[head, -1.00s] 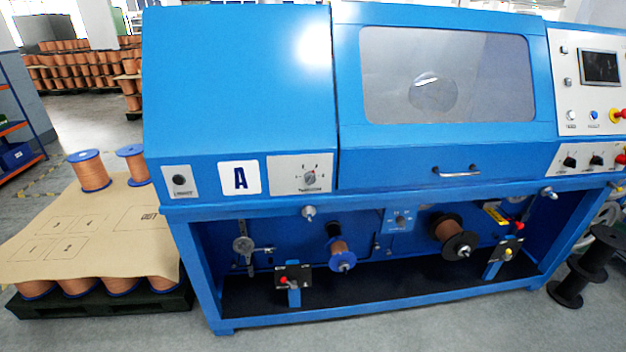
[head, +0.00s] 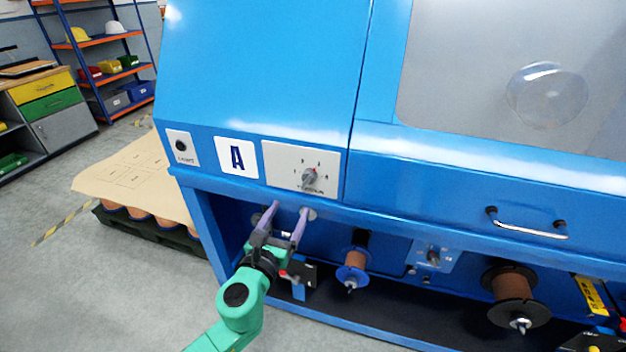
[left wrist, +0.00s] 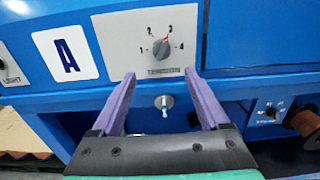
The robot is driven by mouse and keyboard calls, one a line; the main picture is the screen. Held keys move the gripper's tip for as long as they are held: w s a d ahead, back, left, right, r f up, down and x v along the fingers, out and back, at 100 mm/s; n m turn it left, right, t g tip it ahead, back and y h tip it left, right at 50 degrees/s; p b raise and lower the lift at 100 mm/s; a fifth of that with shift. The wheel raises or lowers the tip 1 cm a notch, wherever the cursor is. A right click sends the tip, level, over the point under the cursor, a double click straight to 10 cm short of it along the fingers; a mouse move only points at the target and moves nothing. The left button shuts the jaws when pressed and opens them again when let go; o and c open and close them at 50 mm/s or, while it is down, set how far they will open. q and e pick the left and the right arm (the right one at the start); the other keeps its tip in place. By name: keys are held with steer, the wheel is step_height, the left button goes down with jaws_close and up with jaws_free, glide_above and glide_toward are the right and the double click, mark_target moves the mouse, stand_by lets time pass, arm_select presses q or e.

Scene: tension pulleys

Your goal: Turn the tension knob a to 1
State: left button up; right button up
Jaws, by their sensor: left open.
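Tension knob A is a grey dial (head: 309,177) on a white plate beside the "A" sign (head: 237,157), on the blue machine's front. In the left wrist view the knob (left wrist: 161,49) has 1 at left, 2 and 3 above, and 4 at right. Its red mark points up and right, toward 3. My left gripper (head: 290,208) is open and empty, its two purple fingers pointing at the machine just below the knob plate. In the left wrist view the gripper (left wrist: 159,74) has the knob above and between its fingertips, apart from them. My right gripper is out of view.
A light switch (head: 181,147) is left of the sign. A round metal fitting (left wrist: 164,102) sits below the knob plate. A ledge (head: 390,222) runs under the panel, with spools (head: 352,268) beneath. A drawer-like handle (head: 527,226) sticks out at right.

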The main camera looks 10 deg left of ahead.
mark_target(307, 183)
arm_select(q)
steer(key=w, duration=0.7)
steer(key=w+d, duration=0.1)
steer(key=w, duration=0.3)
steer(key=shift+d+f, duration=0.1)
steer(key=shift+w, duration=0.5)
jaws_close()
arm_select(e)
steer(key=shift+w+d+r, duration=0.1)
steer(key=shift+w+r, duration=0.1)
